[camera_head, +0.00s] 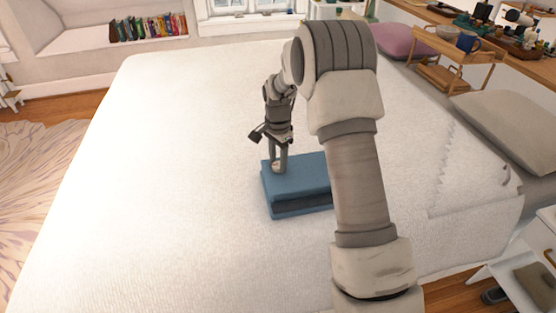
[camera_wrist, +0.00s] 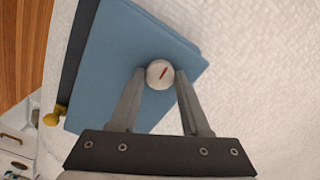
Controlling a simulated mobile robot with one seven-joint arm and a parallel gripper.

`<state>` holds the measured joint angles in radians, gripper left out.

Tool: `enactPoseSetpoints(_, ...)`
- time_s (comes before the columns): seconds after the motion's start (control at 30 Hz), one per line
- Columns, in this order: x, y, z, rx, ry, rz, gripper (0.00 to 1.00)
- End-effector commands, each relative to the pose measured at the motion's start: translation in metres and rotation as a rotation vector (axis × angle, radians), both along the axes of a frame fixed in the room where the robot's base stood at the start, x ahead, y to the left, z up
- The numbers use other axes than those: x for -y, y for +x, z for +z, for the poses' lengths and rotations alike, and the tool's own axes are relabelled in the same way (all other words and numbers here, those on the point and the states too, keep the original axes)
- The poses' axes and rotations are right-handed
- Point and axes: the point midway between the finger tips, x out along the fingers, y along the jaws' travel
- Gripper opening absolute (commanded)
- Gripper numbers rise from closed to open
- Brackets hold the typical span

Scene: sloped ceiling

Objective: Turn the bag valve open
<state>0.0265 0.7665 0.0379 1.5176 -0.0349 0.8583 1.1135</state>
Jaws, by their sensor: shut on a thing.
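The blue bag (camera_head: 300,178) lies flat on the white bed, with a darker band along its side. It also shows in the wrist view (camera_wrist: 115,50). The valve (camera_wrist: 160,74) is a round white knob with a red line on its face, near one edge of the bag's top. The red line runs at a slant in the wrist view. My gripper (camera_head: 279,168) points down at the bag, and its two fingers (camera_wrist: 161,76) are shut on the valve, one on each side. In the head view the fingers and my arm hide part of the valve and the bag's right end.
The white bed (camera_head: 150,150) is wide and clear around the bag. A grey pillow (camera_head: 510,125) lies at the right. A wooden tray stand (camera_head: 455,60) stands at the back right. A small yellow knob (camera_wrist: 54,117) shows beside the bag in the wrist view.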

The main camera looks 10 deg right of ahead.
Motion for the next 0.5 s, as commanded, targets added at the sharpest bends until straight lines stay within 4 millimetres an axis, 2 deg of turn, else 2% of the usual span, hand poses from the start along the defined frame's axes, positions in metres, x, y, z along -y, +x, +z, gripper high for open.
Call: enactPoseSetpoints(0.5,-0.0001,0.0,0.0015,0.0,0.002,0.438,0.0)
